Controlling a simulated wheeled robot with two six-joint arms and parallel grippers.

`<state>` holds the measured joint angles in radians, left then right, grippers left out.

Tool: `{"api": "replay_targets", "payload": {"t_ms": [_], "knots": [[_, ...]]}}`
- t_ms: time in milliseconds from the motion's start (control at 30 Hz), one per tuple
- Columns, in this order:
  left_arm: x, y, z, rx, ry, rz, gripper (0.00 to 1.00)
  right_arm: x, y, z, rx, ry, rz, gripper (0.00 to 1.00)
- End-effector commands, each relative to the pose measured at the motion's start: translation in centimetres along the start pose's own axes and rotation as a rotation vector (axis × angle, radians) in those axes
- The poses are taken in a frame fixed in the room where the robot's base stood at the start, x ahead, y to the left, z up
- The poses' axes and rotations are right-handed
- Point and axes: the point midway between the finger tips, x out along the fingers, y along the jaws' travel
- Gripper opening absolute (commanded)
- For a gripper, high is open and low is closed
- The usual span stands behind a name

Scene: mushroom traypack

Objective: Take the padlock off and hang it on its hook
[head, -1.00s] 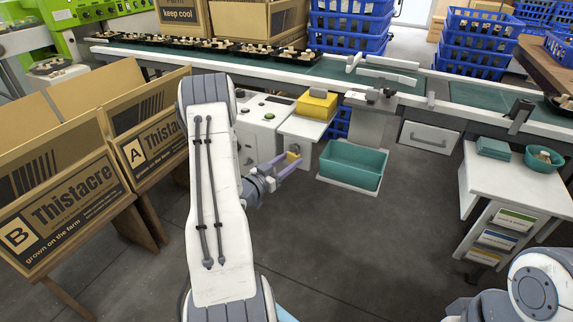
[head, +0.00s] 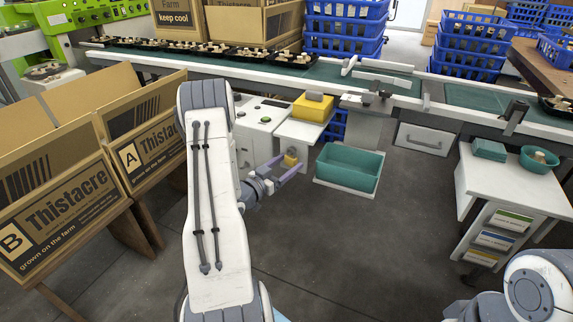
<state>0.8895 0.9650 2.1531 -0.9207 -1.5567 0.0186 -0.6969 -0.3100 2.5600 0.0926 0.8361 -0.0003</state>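My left gripper (head: 291,164) is at the side of the white machine cabinet (head: 258,130), left of the teal bin. Its two purple-grey fingers stand apart, pointing right and away. A small yellow block, which looks like the padlock (head: 290,160), shows between the fingers near their tips. I cannot tell whether the fingers touch it. Its shackle and what it hangs on are too small to make out. I cannot make out the hook. My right gripper is out of view; only part of my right arm shows at the lower right.
A yellow bin (head: 313,109) sits on a white shelf above the teal bin (head: 348,169). The conveyor (head: 425,100) runs behind. Thistacre boxes (head: 60,215) stand at left. A white drawer cart (head: 510,190) stands at right. Open floor lies in the middle.

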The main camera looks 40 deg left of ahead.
Motion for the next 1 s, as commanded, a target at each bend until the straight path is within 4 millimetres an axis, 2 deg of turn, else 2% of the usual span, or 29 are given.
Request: {"api": "replay_targets", "payload": {"t_ms": [333, 467, 800, 1000], "knots": [[0.0, -0.4, 0.0, 0.003, 0.0, -0.01, 0.84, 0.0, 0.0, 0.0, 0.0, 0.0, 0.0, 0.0], [-0.9, -0.4, 0.0, 0.001, -0.001, -0.011, 0.84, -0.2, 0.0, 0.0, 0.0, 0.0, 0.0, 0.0], [-7.3, -0.3, -0.1, -0.001, -0.002, -0.01, 0.84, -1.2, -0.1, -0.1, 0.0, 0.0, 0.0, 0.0], [-9.9, -0.1, 0.0, -0.001, -0.001, -0.005, 0.84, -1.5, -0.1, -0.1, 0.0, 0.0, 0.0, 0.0]]}}
